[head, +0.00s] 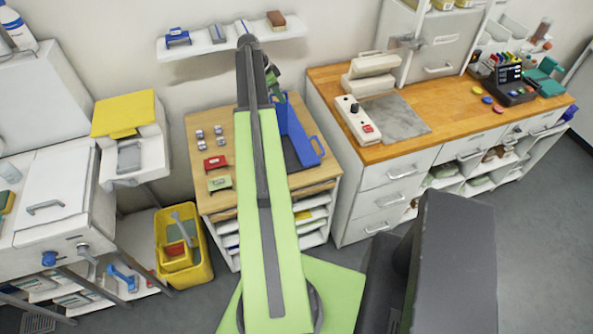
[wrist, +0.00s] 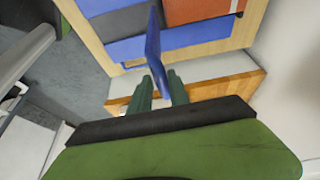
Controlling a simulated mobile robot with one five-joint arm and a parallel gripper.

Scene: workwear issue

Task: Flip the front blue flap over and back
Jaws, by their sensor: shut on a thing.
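The blue flap (wrist: 153,42) stands nearly edge-on in the wrist view, raised from a flat panel with blue, dark grey and orange-brown areas. My gripper (wrist: 160,78) has its two green fingers closed on the near end of this flap. In the head view, a blue piece with a dark inner area and a handle-like end (head: 317,151) lies on the wood-topped cabinet (head: 200,130). My arm covers part of it, and my gripper is mostly hidden behind the arm there.
Small red and green items (head: 217,163) lie on the cabinet top left of my arm. A wall shelf (head: 205,47) is above. A yellow bin (head: 206,262) stands on the floor at left. A workbench with a control box (head: 355,118) stands at right.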

